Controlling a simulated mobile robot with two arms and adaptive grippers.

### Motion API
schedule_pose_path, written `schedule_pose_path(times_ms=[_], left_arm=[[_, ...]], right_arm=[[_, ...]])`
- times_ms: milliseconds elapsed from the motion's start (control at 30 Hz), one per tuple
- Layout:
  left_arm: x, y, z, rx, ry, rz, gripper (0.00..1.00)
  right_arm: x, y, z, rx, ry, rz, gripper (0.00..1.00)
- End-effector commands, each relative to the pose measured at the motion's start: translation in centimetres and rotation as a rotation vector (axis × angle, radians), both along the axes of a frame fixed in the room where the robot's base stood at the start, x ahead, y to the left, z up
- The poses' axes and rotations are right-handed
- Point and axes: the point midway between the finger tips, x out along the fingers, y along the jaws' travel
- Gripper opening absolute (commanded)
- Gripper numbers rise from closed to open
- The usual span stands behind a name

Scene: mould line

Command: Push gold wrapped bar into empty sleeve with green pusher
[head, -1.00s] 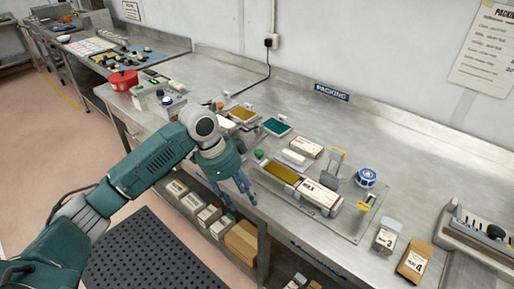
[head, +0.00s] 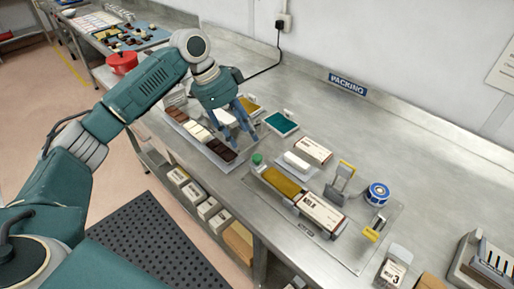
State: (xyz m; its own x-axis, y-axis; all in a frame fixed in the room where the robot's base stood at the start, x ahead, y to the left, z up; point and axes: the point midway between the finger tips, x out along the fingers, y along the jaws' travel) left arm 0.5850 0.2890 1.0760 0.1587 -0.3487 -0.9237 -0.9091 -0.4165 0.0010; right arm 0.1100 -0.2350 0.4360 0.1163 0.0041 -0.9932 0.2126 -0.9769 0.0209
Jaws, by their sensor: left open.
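The gold wrapped bar (head: 282,182) lies flat on the clear packing board, between the green pusher and a white printed sleeve. The green pusher (head: 257,159) shows as a round green knob at the bar's left end. The white sleeve with brown print (head: 319,211) lies in line with the bar at its right end; I cannot see inside it. My left gripper (head: 243,138) is open and empty, above the right end of a tray of chocolate bars, up and left of the pusher. My right gripper is not in view.
The long tray (head: 228,164) holds dark, white and brown bars. A teal pad (head: 281,123), a white block (head: 297,161), another carton (head: 313,149), a metal stand (head: 339,184) and a blue tape roll (head: 377,194) surround the board.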

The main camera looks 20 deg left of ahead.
Motion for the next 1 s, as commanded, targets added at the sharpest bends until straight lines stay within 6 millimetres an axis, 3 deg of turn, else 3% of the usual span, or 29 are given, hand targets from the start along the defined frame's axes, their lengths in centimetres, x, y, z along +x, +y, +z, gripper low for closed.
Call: schedule_pose_path(times_ms=[100,267,367,600,867,1000], left_arm=[[0.2,-0.9,-2.0,0.001,0.006,-0.001,0.45],[0.7,-1.9,-4.8,0.000,0.004,-0.002,0.45],[1.0,-2.5,-6.3,0.000,0.004,-0.002,0.45],[1.4,-3.2,-8.2,0.001,0.000,-0.001,0.45],[1.4,-3.2,-8.4,0.001,0.000,-0.001,0.45],[1.4,-3.2,-8.4,0.001,0.000,-0.001,0.21]], right_arm=[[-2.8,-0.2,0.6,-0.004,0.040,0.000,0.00],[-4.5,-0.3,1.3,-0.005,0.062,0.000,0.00],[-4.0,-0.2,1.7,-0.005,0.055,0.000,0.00],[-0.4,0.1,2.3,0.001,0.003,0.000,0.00],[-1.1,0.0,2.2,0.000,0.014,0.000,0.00],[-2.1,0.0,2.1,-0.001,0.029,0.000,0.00]])
